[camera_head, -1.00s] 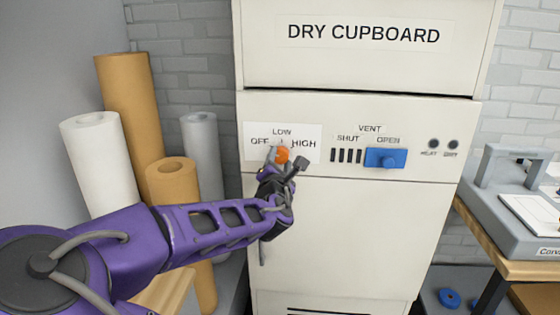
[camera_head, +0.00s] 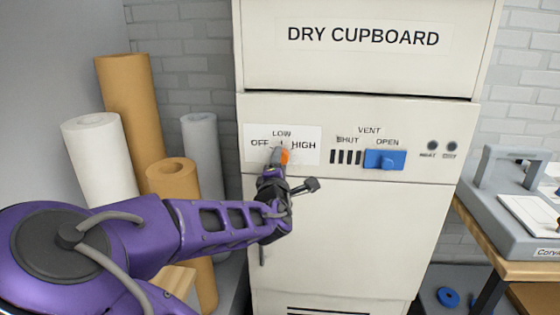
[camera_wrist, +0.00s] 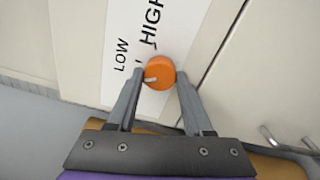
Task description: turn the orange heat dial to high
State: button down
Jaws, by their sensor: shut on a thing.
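The orange heat dial (camera_head: 285,157) sits on the white label panel of the dry cupboard, below the words OFF, LOW and HIGH. My gripper (camera_head: 280,158) is at the dial, and a grey finger covers its left part in the head view. In the wrist view the orange dial (camera_wrist: 162,71) is between the two grey fingers of my gripper (camera_wrist: 159,76), which are shut on it. The dial's pale pointer mark shows at its left edge there, on the side of LOW rather than HIGH; its exact setting is hard to tell. OFF is out of the wrist view.
A blue vent slider (camera_head: 385,160) stands at the OPEN end, right of the dial. Two dark lamps (camera_head: 441,146) are farther right. Paper rolls (camera_head: 128,115) stand left of the cupboard. A grey press (camera_head: 505,195) is on a bench at the right.

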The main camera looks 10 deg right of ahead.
jog(key=shift+a+r+m+h+b, duration=0.1)
jog(key=shift+m+h+b, duration=0.25)
jog(key=shift+m, duration=4.15)
jog(key=shift+m+h+b, duration=0.15)
jog(key=shift+m+b, duration=0.4)
jog(key=shift+m, duration=3.95)
jog(key=shift+c, duration=1.5)
grip_release()
jog(key=shift+w, duration=0.1)
